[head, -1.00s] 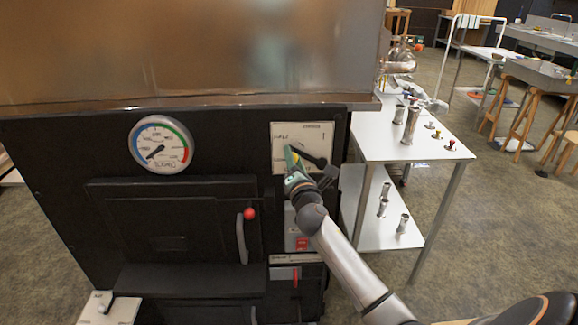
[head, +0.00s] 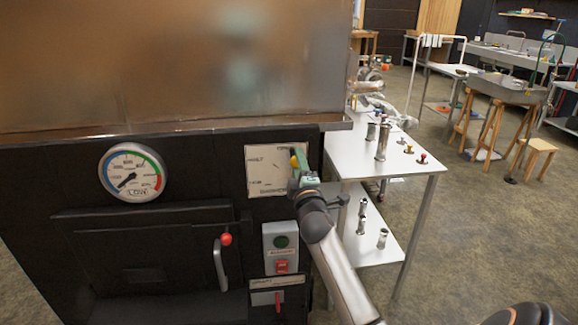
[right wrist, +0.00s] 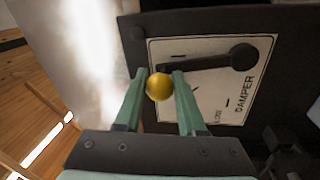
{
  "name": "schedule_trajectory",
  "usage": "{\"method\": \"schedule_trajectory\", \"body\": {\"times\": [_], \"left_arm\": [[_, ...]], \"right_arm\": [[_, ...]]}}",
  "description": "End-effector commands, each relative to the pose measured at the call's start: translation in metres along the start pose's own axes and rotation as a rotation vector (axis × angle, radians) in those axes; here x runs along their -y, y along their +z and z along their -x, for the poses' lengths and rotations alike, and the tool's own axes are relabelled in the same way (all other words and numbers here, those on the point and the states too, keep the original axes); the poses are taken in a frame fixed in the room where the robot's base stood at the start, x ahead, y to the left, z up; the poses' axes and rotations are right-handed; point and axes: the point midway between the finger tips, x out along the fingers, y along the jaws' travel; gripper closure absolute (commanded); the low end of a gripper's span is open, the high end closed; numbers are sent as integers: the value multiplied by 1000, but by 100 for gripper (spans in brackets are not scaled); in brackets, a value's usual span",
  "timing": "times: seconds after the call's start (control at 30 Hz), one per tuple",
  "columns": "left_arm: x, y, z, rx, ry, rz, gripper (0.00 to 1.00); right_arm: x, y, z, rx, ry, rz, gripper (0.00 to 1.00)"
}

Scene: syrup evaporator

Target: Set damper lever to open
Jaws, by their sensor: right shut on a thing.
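The damper plate (head: 262,172) is a white labelled panel at the upper right of the black evaporator front. Its black lever (right wrist: 212,62) runs from a round pivot to a yellow ball knob (right wrist: 159,86) in the right wrist view. In the head view the knob (head: 294,161) shows at the plate's right side, and my gripper covers most of the lever. My right gripper (head: 297,166) is shut on the knob; its green fingers (right wrist: 159,92) stand on either side of it in the right wrist view. My left gripper is not in view.
A round gauge (head: 132,173) and a red-knobbed door handle (head: 221,258) are to the left. A switch box (head: 281,242) and a lower red-lever panel (head: 277,298) sit below the plate. A white table (head: 400,173) with metal parts stands close on the right.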

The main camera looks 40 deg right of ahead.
Motion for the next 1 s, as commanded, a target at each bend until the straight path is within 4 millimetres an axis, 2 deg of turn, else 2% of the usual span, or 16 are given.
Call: {"method": "schedule_trajectory", "body": {"times": [0.33, 0.87, 0.9, 1.0], "left_arm": [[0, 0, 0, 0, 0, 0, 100], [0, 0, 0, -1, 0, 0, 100], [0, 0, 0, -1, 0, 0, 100], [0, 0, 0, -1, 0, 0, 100]], "right_arm": [[-3, 14, 0, 21, 6, -131, 100], [-3, 17, 0, 25, 7, -153, 100], [-3, 17, 0, 26, 7, -153, 57], [-3, 16, 0, 25, 7, -152, 46]]}}
